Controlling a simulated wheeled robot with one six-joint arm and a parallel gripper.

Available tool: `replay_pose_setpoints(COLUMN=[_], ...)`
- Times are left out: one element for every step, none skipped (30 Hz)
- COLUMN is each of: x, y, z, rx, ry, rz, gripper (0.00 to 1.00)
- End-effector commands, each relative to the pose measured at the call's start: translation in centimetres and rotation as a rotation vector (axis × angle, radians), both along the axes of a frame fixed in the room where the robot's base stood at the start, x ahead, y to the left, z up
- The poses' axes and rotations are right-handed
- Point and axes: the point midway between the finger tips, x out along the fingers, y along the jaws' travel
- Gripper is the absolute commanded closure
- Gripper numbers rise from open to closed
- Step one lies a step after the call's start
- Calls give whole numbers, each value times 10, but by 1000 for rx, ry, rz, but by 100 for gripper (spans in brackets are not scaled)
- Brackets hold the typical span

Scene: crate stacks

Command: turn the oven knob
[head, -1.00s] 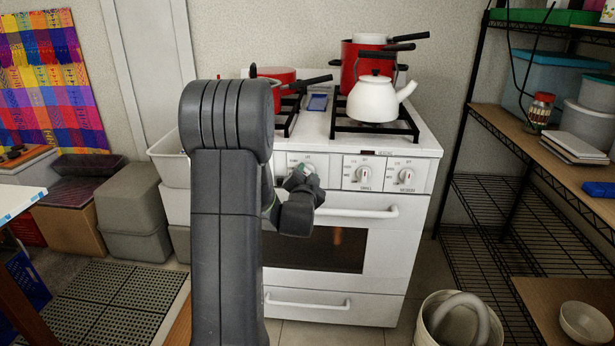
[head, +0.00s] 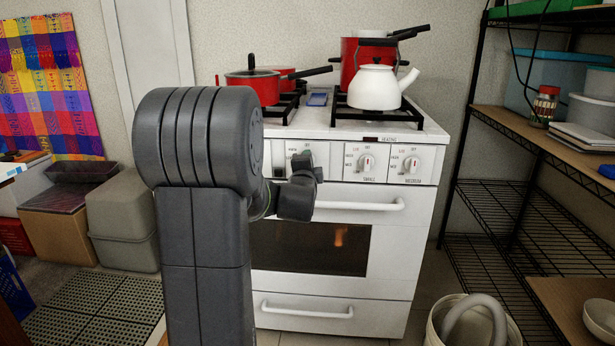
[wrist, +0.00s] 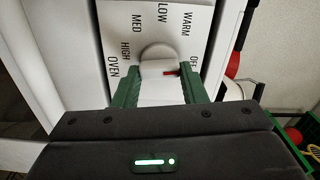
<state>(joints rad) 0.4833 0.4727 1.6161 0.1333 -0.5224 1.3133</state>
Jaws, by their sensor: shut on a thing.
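The white stove (head: 330,200) stands ahead with knobs along its front panel. My gripper (wrist: 160,75) is shut on the oven knob, with one green finger on each side. In the head view my gripper (head: 303,163) is at the left end of the knob panel and hides most of that knob.
The oven door handle (head: 360,205) runs below. A white kettle (head: 376,88) and red pots (head: 253,84) stand on top. A black shelf rack (head: 500,200) is at right, a bucket (head: 470,320) in front.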

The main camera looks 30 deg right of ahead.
Motion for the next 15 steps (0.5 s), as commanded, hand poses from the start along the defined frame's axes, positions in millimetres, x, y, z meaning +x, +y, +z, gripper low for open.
replay_pose_setpoints(x=[0,0,0,0,0,0,0,0,0,0,0,0,0,0,0], y=[0,0,0,0,0,0,0,0,0,0,0,0,0,0,0], z=[-4,-4,-3,-3,-3,-3,-3,-3,-2,-2,-2,-2,-2,-2,-2], rx=[22,35,52,63,74,86,94,102,111,116,121,126,129,132,135], ry=[-15,-24,-33,-40,-47,-54,-59,-63,-68,-70,-73,-76,-77,-79,-80], rz=[-1,-1,-1,-1,-1,-1,-1,-1,-1,-1,-1,0,0,0,0], gripper=[85,85,85,85,85,85,85,85,85,85,85,85,85,85,84])
